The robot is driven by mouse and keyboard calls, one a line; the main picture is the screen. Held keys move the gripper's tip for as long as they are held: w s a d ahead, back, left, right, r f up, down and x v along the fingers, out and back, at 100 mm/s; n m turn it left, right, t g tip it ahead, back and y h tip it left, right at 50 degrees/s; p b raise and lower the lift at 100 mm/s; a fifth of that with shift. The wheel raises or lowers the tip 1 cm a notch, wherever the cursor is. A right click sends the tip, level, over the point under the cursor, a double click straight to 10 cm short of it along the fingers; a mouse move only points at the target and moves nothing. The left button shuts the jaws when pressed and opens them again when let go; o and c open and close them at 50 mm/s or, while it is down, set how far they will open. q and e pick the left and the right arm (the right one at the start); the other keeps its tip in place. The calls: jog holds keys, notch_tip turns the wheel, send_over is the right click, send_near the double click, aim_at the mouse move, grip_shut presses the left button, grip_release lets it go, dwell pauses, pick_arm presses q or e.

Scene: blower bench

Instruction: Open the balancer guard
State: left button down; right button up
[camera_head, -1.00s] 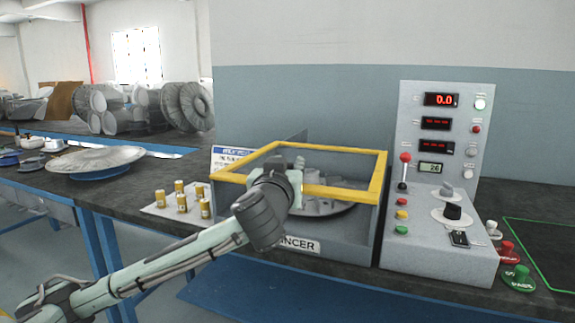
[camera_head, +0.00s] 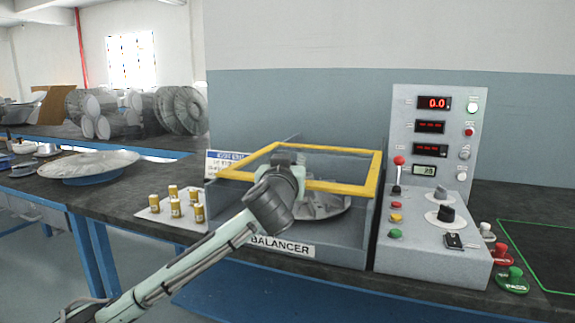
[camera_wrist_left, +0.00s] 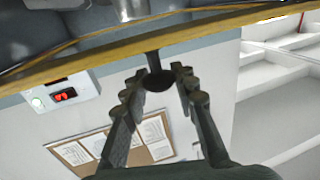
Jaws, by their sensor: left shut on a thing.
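The balancer guard (camera_head: 343,188) is a yellow-framed clear cover over the grey balancer box (camera_head: 340,245), which has a BALANCER label. Its front bar looks slightly raised above the box rim. My left gripper (camera_head: 288,160) reaches over the front bar and hides its middle. In the left wrist view, the left gripper (camera_wrist_left: 158,76) is shut on a dark knob (camera_wrist_left: 157,82) on a short stem from the yellow bar (camera_wrist_left: 190,40). A grey rotor (camera_head: 322,206) shows inside the box, partly hidden by my arm. My right gripper is not in view.
A control console (camera_head: 432,245) with red displays stands close on the right. Brass weights (camera_head: 175,207) stand on a pale plate at the left. A large disc (camera_head: 88,164) lies farther left. Red and green knobs (camera_head: 513,279) are at the front right.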

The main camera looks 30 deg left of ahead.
pick_arm(q)
jog(key=c, duration=1.2)
grip_release()
jog(key=shift+o, duration=0.2)
jog(key=shift+s, duration=0.1)
jog(key=v, duration=0.7)
jog(key=shift+s+d, duration=0.1)
jog(key=shift+s, duration=0.05)
